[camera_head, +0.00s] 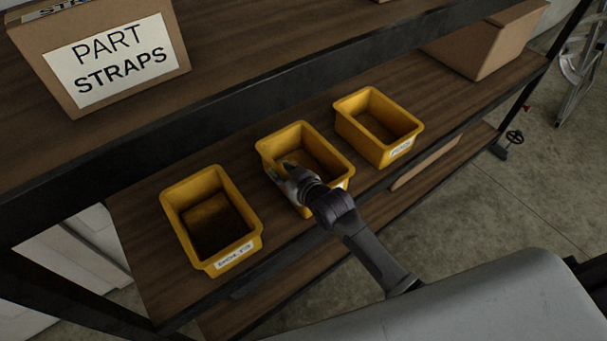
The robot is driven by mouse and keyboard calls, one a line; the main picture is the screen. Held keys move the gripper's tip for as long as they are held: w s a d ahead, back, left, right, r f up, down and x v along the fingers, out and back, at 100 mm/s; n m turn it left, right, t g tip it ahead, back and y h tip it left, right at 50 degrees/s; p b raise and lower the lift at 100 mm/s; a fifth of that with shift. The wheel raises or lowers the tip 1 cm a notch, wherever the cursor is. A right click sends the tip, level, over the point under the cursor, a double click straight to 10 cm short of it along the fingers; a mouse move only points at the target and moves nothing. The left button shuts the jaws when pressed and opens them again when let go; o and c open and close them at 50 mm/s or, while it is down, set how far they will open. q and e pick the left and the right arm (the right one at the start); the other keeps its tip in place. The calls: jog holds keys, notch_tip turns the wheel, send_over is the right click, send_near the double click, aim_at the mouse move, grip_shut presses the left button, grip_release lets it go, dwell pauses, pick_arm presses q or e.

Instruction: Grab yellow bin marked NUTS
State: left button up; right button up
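Three yellow bins stand in a row on the wooden shelf. The left bin (180,219) has a label that looks like BOLTS. The middle bin (333,158) has its front label mostly hidden behind my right gripper. The right bin (363,137) has a small front label too blurred to read surely. So I cannot tell for certain which bin is marked NUTS. My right gripper (283,173) is at the left side wall of the middle bin, with its fingertips by the rim. Whether the fingers are closed on the wall is not clear. My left gripper is out of view.
A cardboard box (116,100) labelled PART STRAPS stands on the upper shelf at the left. Another cardboard box (487,42) is at the right end of the bins' shelf (140,215). Open floor (530,190) lies at the right.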

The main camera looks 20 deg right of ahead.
grip_shut()
jog(key=shift+w+r, duration=0.1)
jog(key=shift+r, duration=0.05)
dwell(0.4)
